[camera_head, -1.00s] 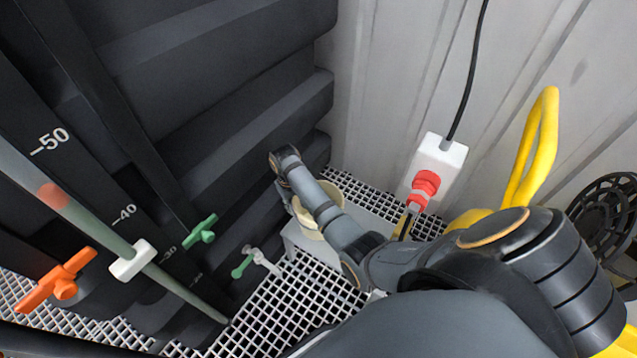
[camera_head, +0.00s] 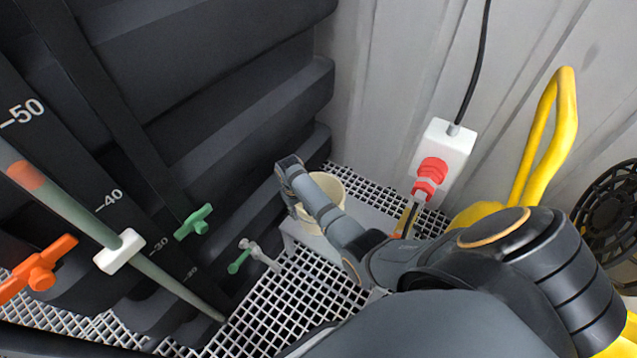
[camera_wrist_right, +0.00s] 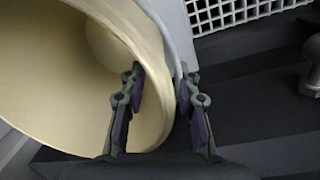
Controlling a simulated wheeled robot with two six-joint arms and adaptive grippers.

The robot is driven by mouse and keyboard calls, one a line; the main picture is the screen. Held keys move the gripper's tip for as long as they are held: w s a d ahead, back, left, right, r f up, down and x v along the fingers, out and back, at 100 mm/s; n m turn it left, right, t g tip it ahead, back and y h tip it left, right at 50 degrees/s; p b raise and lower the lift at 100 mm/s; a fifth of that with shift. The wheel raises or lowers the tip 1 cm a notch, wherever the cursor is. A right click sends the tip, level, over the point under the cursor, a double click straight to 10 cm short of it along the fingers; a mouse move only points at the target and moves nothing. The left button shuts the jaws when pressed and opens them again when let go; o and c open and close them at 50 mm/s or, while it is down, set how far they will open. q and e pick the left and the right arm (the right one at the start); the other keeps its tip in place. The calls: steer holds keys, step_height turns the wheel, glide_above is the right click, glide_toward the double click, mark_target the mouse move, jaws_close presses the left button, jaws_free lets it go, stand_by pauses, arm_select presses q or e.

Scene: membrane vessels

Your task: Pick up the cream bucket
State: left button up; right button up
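The cream bucket (camera_head: 331,186) stands on a pale grey block (camera_head: 372,217) beside the dark ribbed tank, partly hidden by my right forearm. My right gripper (camera_head: 292,210) is at the bucket's left side in the head view, pointing down. In the right wrist view the bucket (camera_wrist_right: 60,70) fills the left part. The right gripper (camera_wrist_right: 160,75) straddles the bucket's wall, one finger inside the rim and one outside. A gap shows between the fingers, and they do not look closed on the wall. My left gripper is out of view.
A green valve (camera_head: 194,221) and a small green-handled tap (camera_head: 252,257) sit left of the bucket. A white socket box with a red plug (camera_head: 430,175) and a yellow handle (camera_head: 545,140) are to the right. White grating (camera_head: 290,310) covers the floor.

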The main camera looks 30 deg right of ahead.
steer(key=shift+c, duration=0.2)
jaws_close()
steer(key=shift+r, duration=0.15)
